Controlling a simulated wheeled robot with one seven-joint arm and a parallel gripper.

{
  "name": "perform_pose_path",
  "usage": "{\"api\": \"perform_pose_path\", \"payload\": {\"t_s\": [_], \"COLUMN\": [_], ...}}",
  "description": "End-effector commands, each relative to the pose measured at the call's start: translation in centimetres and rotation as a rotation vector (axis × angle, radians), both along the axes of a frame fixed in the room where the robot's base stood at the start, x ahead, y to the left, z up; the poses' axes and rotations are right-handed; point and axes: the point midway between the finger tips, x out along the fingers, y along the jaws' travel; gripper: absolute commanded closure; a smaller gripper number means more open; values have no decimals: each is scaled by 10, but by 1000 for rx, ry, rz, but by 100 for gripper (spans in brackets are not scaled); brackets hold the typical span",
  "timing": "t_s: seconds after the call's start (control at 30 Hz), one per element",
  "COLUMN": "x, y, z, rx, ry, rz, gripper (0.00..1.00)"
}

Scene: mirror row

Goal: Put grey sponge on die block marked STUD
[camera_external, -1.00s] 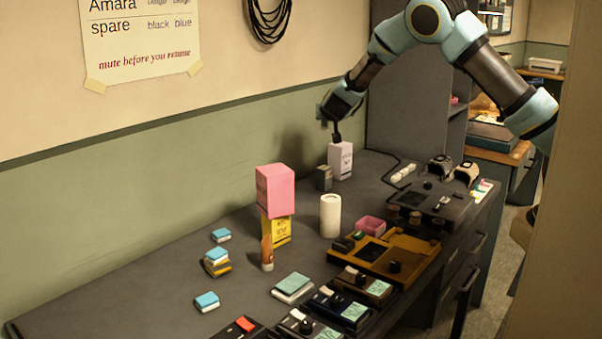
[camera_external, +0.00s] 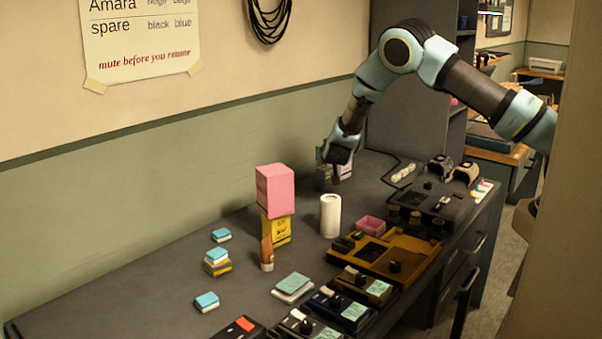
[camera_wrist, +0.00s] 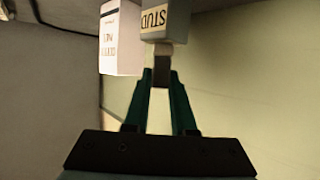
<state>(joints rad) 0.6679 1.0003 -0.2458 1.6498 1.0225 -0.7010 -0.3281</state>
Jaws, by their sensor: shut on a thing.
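My gripper (camera_external: 336,158) is low at the far end of the bench, over the grey die block (camera_external: 323,177). In the wrist view my gripper (camera_wrist: 161,82) is shut on a small grey-brown piece, the grey sponge (camera_wrist: 161,68). The die block marked STUD (camera_wrist: 166,27) shows right beyond the sponge, its label upside down. The sponge overlaps the block's near edge in that view; I cannot tell whether they touch. In the external view my gripper hides the sponge.
A pale pink-white carton (camera_wrist: 121,40) stands beside the die block, partly hidden by my gripper externally. A white cylinder (camera_external: 330,215), a pink box (camera_external: 275,190) on a yellow one, and trays (camera_external: 415,247) stand nearer.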

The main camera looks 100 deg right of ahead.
Motion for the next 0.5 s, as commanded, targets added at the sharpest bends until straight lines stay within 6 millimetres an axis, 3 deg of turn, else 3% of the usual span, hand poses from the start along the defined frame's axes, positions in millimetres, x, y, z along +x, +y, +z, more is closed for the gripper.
{"api": "perform_pose_path", "payload": {"t_s": [0.3,0.33,0.5], "x": [0,0,1], "y": [0,0,0], "z": [-4,-3,-2], "rx": [-1,-1,-1], "ry": [0,0,0], "rz": [1,1,1], "gripper": [100,74,55]}}
